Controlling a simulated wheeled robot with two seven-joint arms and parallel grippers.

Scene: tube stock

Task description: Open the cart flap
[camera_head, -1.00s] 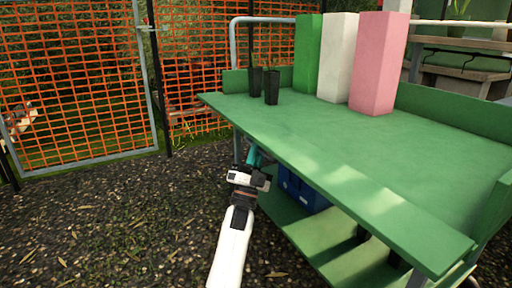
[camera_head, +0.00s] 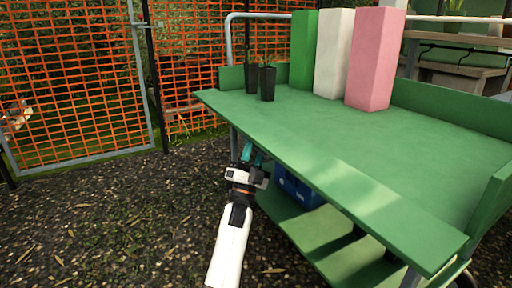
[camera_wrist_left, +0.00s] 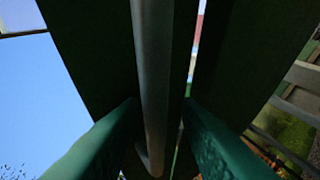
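The green cart (camera_head: 430,150) stands at the right. A long green board along its near edge, which looks like the flap (camera_head: 330,178), appears roughly level with the top. My left gripper (camera_head: 252,154) is below the board's left part, with its teal fingers pointing up. In the left wrist view the fingers (camera_wrist_left: 160,135) are apart. A grey metal bar (camera_wrist_left: 153,75) shows between them, beyond the tips, under the dark underside of the boards (camera_wrist_left: 95,50). I cannot tell whether a finger touches anything. My right gripper is out of view.
Two black pots (camera_head: 267,82) stand at the top's left corner. Green, white (camera_head: 333,55) and pink (camera_head: 374,60) blocks stand at the back. A blue crate (camera_head: 298,188) sits on the lower shelf (camera_head: 310,228). Gravel ground (camera_head: 110,220) is clear at left, before an orange mesh fence (camera_head: 75,80).

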